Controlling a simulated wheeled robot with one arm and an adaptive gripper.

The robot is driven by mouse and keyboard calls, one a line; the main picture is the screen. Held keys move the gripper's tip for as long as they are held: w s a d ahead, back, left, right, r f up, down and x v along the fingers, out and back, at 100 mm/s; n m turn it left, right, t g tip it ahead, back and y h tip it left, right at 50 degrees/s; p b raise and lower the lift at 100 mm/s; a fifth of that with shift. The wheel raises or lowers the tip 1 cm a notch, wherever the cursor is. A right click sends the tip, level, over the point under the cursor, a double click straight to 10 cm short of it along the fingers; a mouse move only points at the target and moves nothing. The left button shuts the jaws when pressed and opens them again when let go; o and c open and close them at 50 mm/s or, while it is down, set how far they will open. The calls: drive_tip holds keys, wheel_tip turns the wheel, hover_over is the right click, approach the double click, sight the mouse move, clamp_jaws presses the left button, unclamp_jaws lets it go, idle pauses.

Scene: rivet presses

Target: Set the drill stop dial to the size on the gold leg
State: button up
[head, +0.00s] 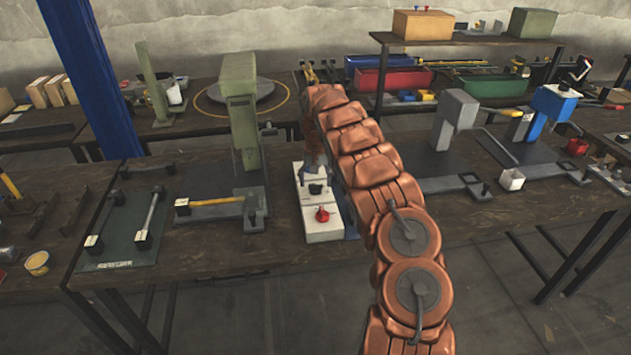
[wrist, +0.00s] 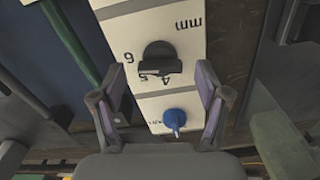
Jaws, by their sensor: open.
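A white panel block (head: 325,232) stands on the table and carries a black dial (head: 316,188) and a red knob (head: 322,215). The wrist view shows the same panel (wrist: 190,30) close up, with the black dial (wrist: 158,58) beside upside-down marks 6, 5, 4 and "mm". Its exact setting I cannot tell. The small knob (wrist: 175,120) looks blue there. My gripper (wrist: 160,80) is open, its fingers on either side of the dial and apart from it. In the head view my gripper (head: 312,172) is over the panel, partly hidden by my arm. I cannot make out a gold leg or its size.
A green press (head: 240,115) stands just left of the panel; grey (head: 455,120) and blue (head: 553,105) presses stand to the right. A green mat (head: 125,232) with bars lies at left, near a blue post (head: 92,75). The table's front edge is fairly clear.

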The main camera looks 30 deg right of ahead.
drive_tip(key=shift+f, duration=0.75)
drive_tip(key=shift+c, duration=0.2)
drive_tip(key=c, duration=1.1)
